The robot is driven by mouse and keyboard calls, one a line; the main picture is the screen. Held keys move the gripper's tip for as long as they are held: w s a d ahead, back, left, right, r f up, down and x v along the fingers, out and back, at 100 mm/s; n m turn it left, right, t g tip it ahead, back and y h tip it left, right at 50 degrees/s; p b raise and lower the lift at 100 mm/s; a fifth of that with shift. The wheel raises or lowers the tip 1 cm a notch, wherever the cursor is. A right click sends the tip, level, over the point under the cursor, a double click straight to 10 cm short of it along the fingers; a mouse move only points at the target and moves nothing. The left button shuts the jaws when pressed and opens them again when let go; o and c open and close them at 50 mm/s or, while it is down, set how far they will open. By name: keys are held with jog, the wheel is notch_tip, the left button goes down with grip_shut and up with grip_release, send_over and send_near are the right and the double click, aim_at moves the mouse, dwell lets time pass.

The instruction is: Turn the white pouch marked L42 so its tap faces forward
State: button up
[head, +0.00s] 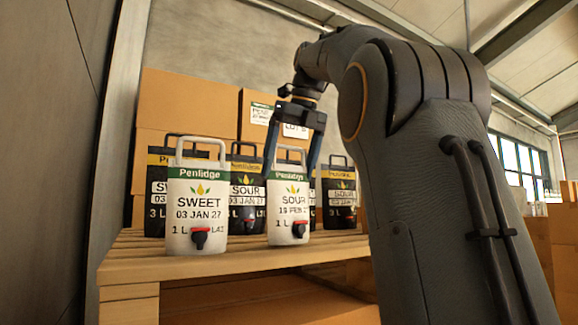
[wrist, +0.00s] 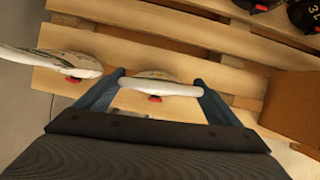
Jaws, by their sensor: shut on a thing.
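A white pouch (head: 289,205) reading SOUR, 19 FEB 27, 1 L stands upright near the pallet's front edge. Its black-and-red tap (head: 298,230) points towards the head camera; its lot mark is not clearly readable. My gripper (head: 291,160) is shut on this pouch from above, one blue finger at each side. The wrist view shows its pale top (wrist: 158,86) and red tap (wrist: 155,98) between the fingers. Another white pouch (head: 196,208) reading SWEET, 03 JAN 27 stands to the left, apart from it. Its lot mark looks like L42, but is blurred; its tap also points forward.
Several black 3 L pouches (head: 247,196) stand close behind the white ones. The slatted wooden pallet (head: 180,268) has bare boards at its front. Cardboard boxes (head: 188,105) are stacked behind. A dark wall (head: 50,150) stands close on the left.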

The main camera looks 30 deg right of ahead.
jog(key=shift+f+b, duration=0.3)
jog(key=shift+f, duration=0.05)
dwell(0.7)
jog(key=o, duration=1.9)
jog(key=shift+s, duration=0.1)
jog(key=shift+f, duration=0.1)
jog(key=shift+p+v, duration=0.85)
jog(key=shift+v, duration=3.15)
